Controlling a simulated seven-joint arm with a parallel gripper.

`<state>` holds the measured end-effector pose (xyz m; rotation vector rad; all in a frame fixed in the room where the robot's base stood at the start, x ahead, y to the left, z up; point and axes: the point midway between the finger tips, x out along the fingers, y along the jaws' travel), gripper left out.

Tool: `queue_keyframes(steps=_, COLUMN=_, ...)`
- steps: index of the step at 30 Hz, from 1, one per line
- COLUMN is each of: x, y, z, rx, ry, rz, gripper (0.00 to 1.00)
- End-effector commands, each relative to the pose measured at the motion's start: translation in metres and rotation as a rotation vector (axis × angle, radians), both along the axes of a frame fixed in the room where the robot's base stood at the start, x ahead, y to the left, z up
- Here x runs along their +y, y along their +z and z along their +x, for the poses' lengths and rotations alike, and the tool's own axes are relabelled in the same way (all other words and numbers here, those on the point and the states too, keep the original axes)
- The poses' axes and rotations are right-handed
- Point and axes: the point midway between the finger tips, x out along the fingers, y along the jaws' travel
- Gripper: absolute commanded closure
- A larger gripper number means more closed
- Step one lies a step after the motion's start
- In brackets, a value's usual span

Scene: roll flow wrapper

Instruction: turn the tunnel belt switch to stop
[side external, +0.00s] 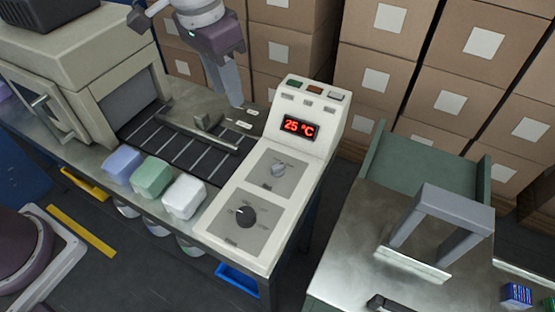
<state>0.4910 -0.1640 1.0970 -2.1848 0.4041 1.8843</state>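A grey knob (278,169) sits on an upper grey plate, and a larger black knob (245,216) on a lower one. Several small buttons line the panel's top edge, including a green one (294,83). Labels are too small to read, so I cannot tell which control is the tunnel belt switch. My gripper (236,101) points down above the far end of the machine, left of the display and apart from both knobs. Its fingers overlap in this view.
A tunnel housing (75,50) stands over a dark slatted belt (180,143) at left. Blue, green and white packs (184,197) line the near edge. A metal table (345,240) with a grey arch (450,210) is at right. Stacked cartons (385,60) fill the back.

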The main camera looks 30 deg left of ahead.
Motion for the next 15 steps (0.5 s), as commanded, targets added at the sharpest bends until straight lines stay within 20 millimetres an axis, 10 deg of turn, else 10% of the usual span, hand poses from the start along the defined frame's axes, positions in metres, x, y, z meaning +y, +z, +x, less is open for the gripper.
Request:
queue_keyframes(steps=6, x=-0.065, y=-0.114, z=0.041, rx=0.114, ry=-0.140, rz=0.059, gripper=0.66)
queue_keyframes(steps=15, x=-0.076, y=-0.170, z=0.043, rx=0.136, ry=-0.167, rz=0.072, gripper=0.66)
